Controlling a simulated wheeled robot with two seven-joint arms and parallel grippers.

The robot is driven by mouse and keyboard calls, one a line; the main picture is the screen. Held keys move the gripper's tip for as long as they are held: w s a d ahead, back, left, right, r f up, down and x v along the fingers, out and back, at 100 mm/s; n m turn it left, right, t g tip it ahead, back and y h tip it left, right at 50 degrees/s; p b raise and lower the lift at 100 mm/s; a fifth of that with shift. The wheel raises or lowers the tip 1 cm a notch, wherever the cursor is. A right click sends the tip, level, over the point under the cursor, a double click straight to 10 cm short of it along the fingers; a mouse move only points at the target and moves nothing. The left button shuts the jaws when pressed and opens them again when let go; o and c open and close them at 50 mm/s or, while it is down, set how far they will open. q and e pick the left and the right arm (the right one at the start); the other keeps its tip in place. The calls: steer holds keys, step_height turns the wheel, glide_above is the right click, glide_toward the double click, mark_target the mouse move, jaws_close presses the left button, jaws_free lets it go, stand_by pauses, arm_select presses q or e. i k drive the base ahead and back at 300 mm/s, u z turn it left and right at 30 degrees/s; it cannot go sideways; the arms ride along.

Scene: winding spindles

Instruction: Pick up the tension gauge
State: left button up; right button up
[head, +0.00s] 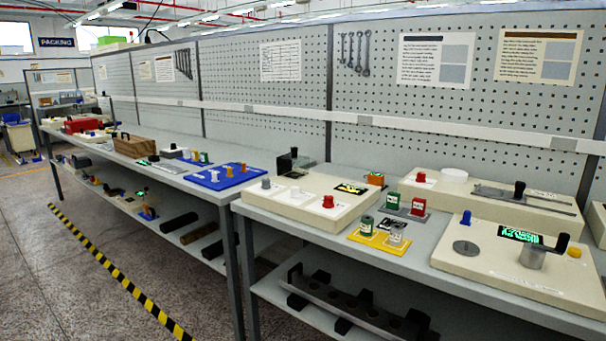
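I cannot tell for certain which thing is the tension gauge. A small orange block with a dark top (375,179) stands behind the middle of the near bench. A green labelled block (393,200) and a red labelled block (418,207) stand side by side on a dark grey plate. Two small labelled cylinders, a green-topped one (366,226) and a grey one (396,234), stand on a yellow tray (370,241). A dark upright box (288,162) stands at the bench's back left. Neither of my grippers is in view.
A beige winding station (480,262) with a green display and crank fills the bench's right. A beige panel (310,211) with a red knob is at its left. Another beige unit (455,175) stands behind. A blue tray (212,184) lies on the farther bench. A pegboard wall backs both benches; the floor left is clear.

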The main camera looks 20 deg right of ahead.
mark_target(377, 179)
steer(key=u, duration=0.8)
steer(key=i, duration=1.85)
steer(key=z, duration=0.75)
steer(key=i, duration=1.1)
steer(key=z, duration=1.05)
